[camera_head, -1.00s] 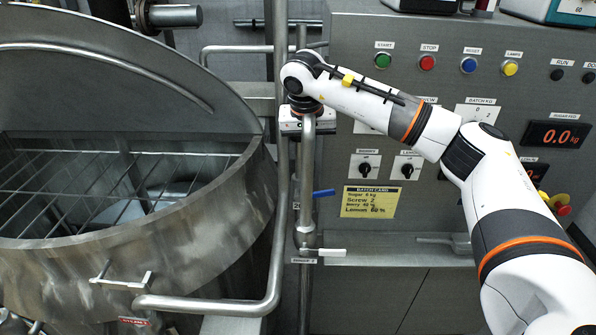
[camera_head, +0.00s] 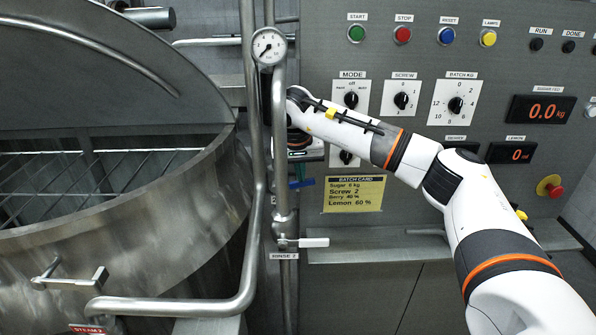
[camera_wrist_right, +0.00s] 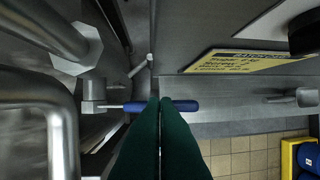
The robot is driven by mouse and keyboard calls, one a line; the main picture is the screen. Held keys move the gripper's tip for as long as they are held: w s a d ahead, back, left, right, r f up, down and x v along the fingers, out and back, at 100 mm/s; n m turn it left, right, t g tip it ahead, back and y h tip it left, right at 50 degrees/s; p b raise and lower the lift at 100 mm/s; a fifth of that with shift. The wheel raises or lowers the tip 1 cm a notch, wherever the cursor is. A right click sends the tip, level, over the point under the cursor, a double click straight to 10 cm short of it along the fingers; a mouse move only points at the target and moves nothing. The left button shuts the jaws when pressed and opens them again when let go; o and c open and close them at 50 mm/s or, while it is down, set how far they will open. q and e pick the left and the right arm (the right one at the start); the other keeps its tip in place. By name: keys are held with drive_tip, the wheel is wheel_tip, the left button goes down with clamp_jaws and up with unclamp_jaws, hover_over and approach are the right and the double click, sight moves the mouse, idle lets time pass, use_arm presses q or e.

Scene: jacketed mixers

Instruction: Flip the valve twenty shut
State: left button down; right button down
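A valve with a blue lever handle (camera_head: 303,183) sits just behind the vertical pipe under the gauge. Its number tag is not readable. In the right wrist view the blue handle (camera_wrist_right: 185,106) lies crosswise, extending from a metal valve body (camera_wrist_right: 94,98) on the left. My right gripper (camera_head: 299,168) reaches behind the pipe, just above the handle, and is partly hidden by it. In the wrist view its dark green fingers (camera_wrist_right: 160,100) are together and overlap the middle of the handle. I cannot tell whether they touch it. My left gripper is not in view.
The vertical pipe (camera_head: 280,140) with a gauge (camera_head: 269,46) stands in front of my right gripper. A white-handled valve (camera_head: 313,242) tagged RINSE 2 is lower down. The large steel mixer (camera_head: 130,230) fills the left. The control panel (camera_head: 440,55) and batch card (camera_head: 354,194) are close at right.

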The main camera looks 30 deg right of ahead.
drive_tip(key=shift+a, duration=0.15)
drive_tip(key=f+t+y+b, duration=0.1)
drive_tip(key=b, duration=0.1)
drive_tip(key=d+y+b, duration=0.1)
drive_tip(key=b, duration=0.1)
drive_tip(key=shift+s+d+f+m+t+y, duration=0.15)
drive_tip(key=shift+s+f+m+t+y, duration=0.15)
drive_tip(key=shift+s+f+t, duration=0.1)
